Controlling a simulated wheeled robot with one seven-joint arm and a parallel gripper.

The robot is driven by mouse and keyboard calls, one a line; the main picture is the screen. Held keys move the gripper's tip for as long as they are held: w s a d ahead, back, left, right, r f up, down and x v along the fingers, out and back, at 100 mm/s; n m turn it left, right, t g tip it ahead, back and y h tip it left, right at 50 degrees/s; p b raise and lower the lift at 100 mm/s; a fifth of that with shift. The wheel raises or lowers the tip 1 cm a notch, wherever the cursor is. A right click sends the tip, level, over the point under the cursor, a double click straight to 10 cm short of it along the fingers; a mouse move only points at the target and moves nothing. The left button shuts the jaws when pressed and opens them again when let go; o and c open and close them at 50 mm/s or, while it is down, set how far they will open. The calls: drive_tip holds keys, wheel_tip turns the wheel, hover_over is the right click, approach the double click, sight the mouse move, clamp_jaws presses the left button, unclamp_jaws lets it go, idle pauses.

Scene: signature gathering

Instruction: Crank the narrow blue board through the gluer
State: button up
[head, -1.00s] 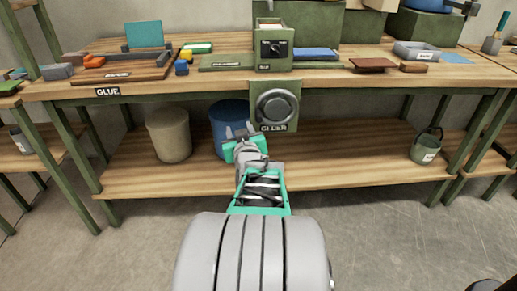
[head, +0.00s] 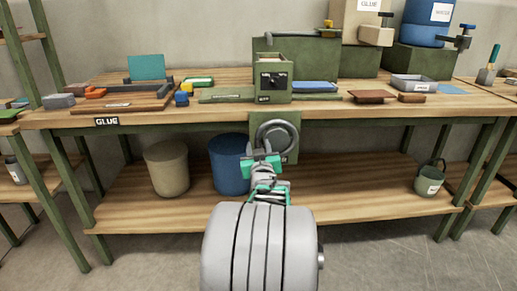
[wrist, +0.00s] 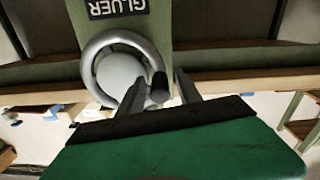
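The gluer (head: 273,98) is a green box with a dark dial on the bench. The narrow blue board (head: 314,87) lies flat just right of it. The round grey crank wheel (head: 276,138) hangs on a green plate below the bench edge. In the wrist view, upside down, the crank wheel (wrist: 92,67) has a dark knob (wrist: 159,86) on its rim. My gripper (head: 261,155) is at the wheel's lower front. Its fingers (wrist: 160,82) are apart on either side of the knob, with gaps showing. Contact cannot be told.
Trays, wood pieces and small blocks lie on the bench left of the gluer. A grey tray (head: 413,84) and brown boards (head: 372,97) lie right. A beige bin (head: 167,168), a blue bin (head: 228,165) and a green bucket (head: 430,177) stand on the lower shelf. The floor ahead is clear.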

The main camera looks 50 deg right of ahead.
clamp_jaws()
idle(1.2)
